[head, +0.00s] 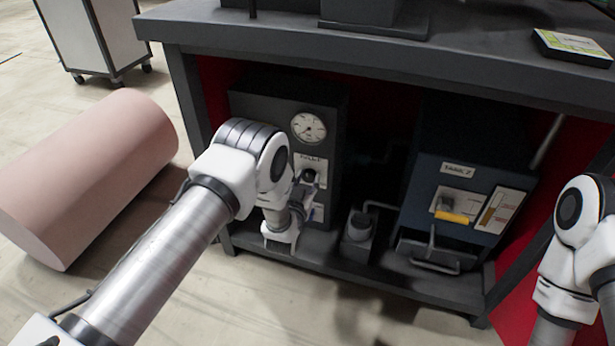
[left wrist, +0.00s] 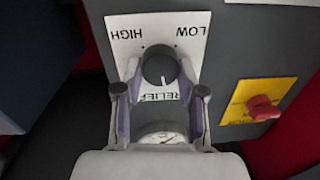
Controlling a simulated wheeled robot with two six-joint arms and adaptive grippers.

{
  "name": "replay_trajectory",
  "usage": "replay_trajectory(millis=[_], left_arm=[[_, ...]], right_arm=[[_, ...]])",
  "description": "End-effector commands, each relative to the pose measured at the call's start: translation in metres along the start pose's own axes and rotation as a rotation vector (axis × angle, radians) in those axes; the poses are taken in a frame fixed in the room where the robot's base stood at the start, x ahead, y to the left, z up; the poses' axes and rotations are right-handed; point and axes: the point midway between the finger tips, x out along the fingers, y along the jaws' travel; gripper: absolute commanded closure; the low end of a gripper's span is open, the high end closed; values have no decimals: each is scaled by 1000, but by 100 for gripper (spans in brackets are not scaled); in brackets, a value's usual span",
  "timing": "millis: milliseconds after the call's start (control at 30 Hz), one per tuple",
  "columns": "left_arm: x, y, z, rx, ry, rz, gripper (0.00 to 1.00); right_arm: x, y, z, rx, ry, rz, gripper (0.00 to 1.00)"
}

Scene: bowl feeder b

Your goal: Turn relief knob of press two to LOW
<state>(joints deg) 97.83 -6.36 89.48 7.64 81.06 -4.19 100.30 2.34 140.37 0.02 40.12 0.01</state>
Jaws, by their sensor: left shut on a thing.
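The relief knob (left wrist: 158,67) is a dark round knob on a white plate (left wrist: 128,25) marked HIGH, LOW and RELIEF, upside down in the left wrist view. Its white mark points down in that view, towards RELIEF, between neither HIGH nor LOW. The knob also shows in the head view (head: 309,177), partly covered by my gripper. My left gripper (left wrist: 159,70) is shut on the knob, one finger on each side. In the head view, my left gripper (head: 306,184) reaches the front of the dark grey press unit (head: 258,113). My right gripper is out of view.
A round gauge (head: 309,128) sits on the unit near the knob. A red knob on a yellow plate (left wrist: 237,107) is beside it. A blue box marked TANK 2 (head: 418,191) stands to the right. The bench top (head: 300,47) overhangs both. A pink cylinder (head: 90,172) lies left.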

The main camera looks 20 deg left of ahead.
Motion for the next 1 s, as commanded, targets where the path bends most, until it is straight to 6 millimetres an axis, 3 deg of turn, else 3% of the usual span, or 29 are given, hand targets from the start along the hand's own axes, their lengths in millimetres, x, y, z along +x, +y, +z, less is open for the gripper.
replay_trajectory(millis=[400, 1000], left_arm=[[0, -2, -4, -376, -21, 5, 96], [0, -5, -1, -945, -52, 15, 96]], right_arm=[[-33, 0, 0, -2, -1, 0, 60], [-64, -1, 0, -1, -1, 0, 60]])
